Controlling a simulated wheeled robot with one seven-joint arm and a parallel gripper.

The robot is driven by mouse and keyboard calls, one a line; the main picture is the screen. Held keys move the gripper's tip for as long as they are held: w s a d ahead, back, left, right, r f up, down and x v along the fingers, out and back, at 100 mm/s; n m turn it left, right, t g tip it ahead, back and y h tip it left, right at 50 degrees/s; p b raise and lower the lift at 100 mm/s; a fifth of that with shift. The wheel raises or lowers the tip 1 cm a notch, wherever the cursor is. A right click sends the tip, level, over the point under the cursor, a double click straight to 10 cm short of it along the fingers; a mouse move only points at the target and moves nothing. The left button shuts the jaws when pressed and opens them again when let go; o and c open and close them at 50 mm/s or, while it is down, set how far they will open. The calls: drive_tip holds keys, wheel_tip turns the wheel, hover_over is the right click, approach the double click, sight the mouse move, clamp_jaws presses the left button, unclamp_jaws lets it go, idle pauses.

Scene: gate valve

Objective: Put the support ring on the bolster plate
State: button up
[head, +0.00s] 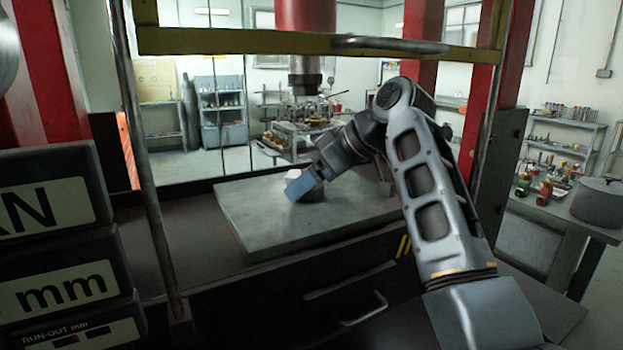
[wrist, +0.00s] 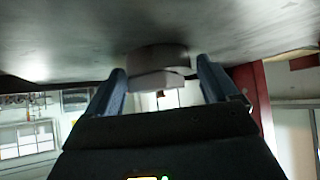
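The bolster plate (head: 262,222) is a flat grey slab under the press ram. My gripper (head: 297,190), with blue fingers, is low over the plate's middle and tilted down. A dark round piece (head: 315,195), apparently the support ring, rests on the plate beside the fingers and is partly hidden by them. The wrist view is upside down, with the plate (wrist: 70,35) on top. There the round grey ring (wrist: 157,54) touches the plate, and a paler block-like part shows against it. My gripper's fingers (wrist: 160,78) stand apart, with small gaps on both sides of the ring.
The press ram (head: 305,75) hangs above the plate. A yellow guard frame (head: 230,41) with uprights stands in front. Labelled blocks (head: 55,210) are at the near left. A drawer handle (head: 367,310) is below the plate. The plate's front left is bare.

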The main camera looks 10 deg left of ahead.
drive_tip(key=shift+o, duration=0.8)
drive_tip(key=shift+r, duration=0.2)
drive_tip(key=shift+b+v, duration=0.3)
drive_tip(key=shift+v, duration=0.85)
drive_tip(key=s+d, duration=0.1)
drive_tip(key=d, duration=0.2)
drive_tip(key=s+d+b, duration=0.1)
drive_tip(key=s+d, duration=0.1)
drive_tip(key=d, duration=0.2)
drive_tip(key=s+d+b, duration=0.1)
drive_tip(key=d, duration=0.3)
drive_tip(key=shift+s+d+r, duration=0.15)
drive_tip(key=shift+s+d, duration=0.1)
drive_tip(key=shift+s, duration=0.15)
drive_tip(key=shift+c, duration=0.4)
